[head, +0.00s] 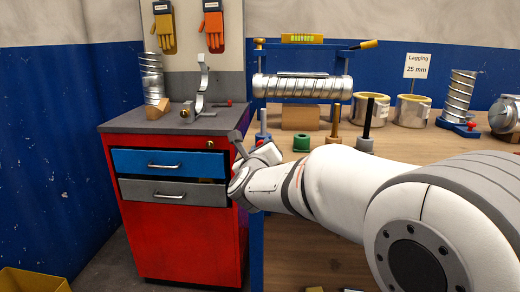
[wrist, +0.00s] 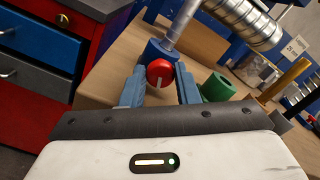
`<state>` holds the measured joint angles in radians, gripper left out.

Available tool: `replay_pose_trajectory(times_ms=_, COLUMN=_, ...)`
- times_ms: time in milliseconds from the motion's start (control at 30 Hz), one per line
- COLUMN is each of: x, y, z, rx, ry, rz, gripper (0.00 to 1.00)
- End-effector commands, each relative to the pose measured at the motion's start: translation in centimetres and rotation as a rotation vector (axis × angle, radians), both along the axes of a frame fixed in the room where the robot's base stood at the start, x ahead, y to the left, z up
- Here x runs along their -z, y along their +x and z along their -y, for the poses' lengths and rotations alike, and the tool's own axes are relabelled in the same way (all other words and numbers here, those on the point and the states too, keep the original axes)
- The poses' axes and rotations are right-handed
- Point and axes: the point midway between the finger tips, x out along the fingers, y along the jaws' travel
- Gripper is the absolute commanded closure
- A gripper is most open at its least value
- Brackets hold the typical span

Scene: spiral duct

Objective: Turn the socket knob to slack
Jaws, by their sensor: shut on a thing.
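The red socket knob (wrist: 160,71) has a white pointer line that points down toward my gripper in the wrist view. It sits on the front of a blue socket (wrist: 163,50) that holds a grey post (wrist: 183,20). My gripper (wrist: 161,80) has its two blue fingers on either side of the knob, shut on it. In the head view the blue socket (head: 263,137) and its post stand just beyond my wrist.
A green socket (wrist: 218,87) stands close to the right finger. A spiral duct (head: 300,87) lies on the rack above. A red cabinet (head: 185,230) with blue and grey drawers stands left of the wooden bench (head: 410,145). Dark and gold posts stand to the right.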

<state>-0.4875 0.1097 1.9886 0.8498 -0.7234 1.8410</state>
Motion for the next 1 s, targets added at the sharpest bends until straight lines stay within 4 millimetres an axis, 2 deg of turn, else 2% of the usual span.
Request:
replay_pose_trajectory(times_ms=100, x=0.03, y=0.00, z=-0.01, rx=0.000, ry=0.001, rz=-0.001, gripper=0.95)
replay_pose_trajectory(times_ms=133, x=0.03, y=0.00, z=-0.02, rx=0.000, ry=0.001, rz=-0.001, gripper=0.70)
replay_pose_trajectory(times_ms=400, x=0.03, y=-0.01, z=-0.03, rx=-0.001, ry=0.001, rz=-0.001, gripper=0.50)
replay_pose_trajectory(times_ms=800, x=0.13, y=-0.01, z=-0.05, rx=-0.001, ry=0.006, rz=-0.003, gripper=0.50)
replay_pose_trajectory(times_ms=1000, x=0.03, y=-0.01, z=-0.02, rx=-0.001, ry=0.099, rz=-0.001, gripper=0.50)
